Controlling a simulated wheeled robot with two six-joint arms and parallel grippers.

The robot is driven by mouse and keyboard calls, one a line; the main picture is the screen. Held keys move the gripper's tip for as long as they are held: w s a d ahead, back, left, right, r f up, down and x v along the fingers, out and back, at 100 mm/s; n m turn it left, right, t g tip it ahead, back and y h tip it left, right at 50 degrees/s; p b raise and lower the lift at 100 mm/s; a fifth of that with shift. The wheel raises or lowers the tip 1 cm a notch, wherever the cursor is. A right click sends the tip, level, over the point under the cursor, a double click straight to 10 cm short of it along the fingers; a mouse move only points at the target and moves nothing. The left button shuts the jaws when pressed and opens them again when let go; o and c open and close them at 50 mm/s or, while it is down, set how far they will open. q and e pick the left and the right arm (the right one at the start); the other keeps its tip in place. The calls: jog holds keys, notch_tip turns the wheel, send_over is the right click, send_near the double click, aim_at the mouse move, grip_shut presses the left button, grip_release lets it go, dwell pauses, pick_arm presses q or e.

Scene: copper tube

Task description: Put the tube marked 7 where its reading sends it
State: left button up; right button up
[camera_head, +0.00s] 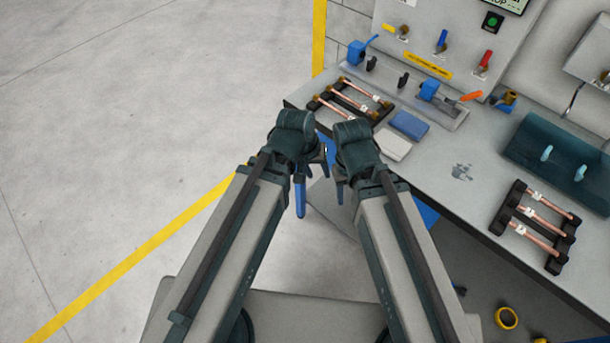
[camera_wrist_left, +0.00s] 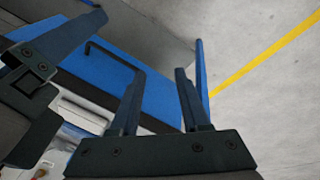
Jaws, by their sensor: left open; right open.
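Copper tubes with white tags lie across a black rack (camera_head: 377,115) at the bench's far left end. More tagged copper tubes (camera_head: 540,212) lie on a second black rack (camera_head: 556,262) at the right. The tag marks are too small to read, so I cannot tell which tube is 7. My left gripper (camera_head: 312,172) is open and empty, in front of the bench edge; its fingers show in the left wrist view (camera_wrist_left: 157,95). My right gripper (camera_head: 340,185) is open and empty beside it, and part of it shows at the left wrist view's upper left.
A blue-handled clamp (camera_head: 357,52) and an orange-handled one (camera_head: 428,89) stand behind the left rack. A blue pad (camera_head: 409,125) and white pad (camera_head: 393,145) lie nearby. A teal panel with pale pegs (camera_head: 530,140) is at right. The display (camera_head: 510,4) is cut off.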

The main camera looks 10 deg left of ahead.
pick_arm(q)
jog(key=s+a+m+g+y, duration=0.2)
jog(key=s+a+m+y, duration=0.1)
jog(key=s+m+y, duration=0.1)
jog(key=shift+s+f, duration=0.35)
jog(key=shift+s, duration=0.5)
dwell(0.4)
